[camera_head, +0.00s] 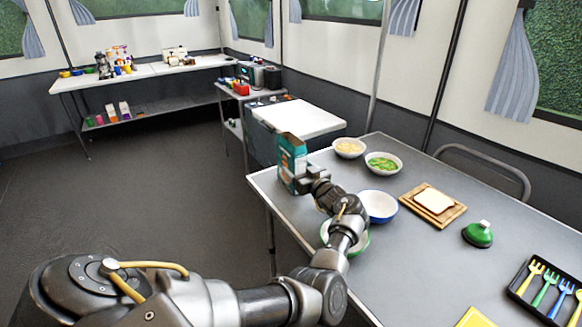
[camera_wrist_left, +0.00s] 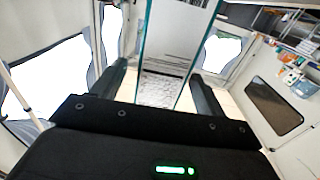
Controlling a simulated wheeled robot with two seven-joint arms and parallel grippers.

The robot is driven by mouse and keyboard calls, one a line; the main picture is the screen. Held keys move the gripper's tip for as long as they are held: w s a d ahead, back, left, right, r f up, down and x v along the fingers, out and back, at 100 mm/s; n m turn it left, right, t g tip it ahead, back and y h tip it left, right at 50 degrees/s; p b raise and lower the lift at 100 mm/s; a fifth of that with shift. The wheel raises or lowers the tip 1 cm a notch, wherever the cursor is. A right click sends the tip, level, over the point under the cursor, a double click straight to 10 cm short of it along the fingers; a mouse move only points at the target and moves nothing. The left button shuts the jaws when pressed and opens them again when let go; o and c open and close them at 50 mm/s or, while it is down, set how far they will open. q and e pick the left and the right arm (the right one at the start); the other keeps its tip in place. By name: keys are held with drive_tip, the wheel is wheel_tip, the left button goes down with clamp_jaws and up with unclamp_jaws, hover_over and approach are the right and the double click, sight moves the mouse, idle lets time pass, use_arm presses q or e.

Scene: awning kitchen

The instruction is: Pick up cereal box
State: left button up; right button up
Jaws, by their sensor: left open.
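The cereal box (camera_head: 287,157), teal with an orange and white front, stands upright at the table's near left corner. My left gripper (camera_head: 305,183) is at the box's lower right side, partly hiding it. In the left wrist view the box (camera_wrist_left: 172,45) shows as a pale panel with teal edges, between the two spread fingers of the left gripper (camera_wrist_left: 162,88). The gripper is open; whether a finger touches the box I cannot tell. My right gripper is not in view.
The grey table (camera_head: 420,250) holds a bowl of pale food (camera_head: 349,147), a bowl of green food (camera_head: 384,163), a blue-rimmed bowl (camera_head: 378,206), bread on a board (camera_head: 434,202), a green-topped item (camera_head: 478,234) and a cutlery tray (camera_head: 545,288). A green-rimmed bowl (camera_head: 358,245) is under my arm.

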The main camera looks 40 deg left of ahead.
use_arm(q)
drive_tip(key=shift+x, duration=1.6)
drive_tip(key=shift+c, duration=0.2)
drive_tip(key=c, duration=1)
drive_tip(key=shift+r, duration=0.1)
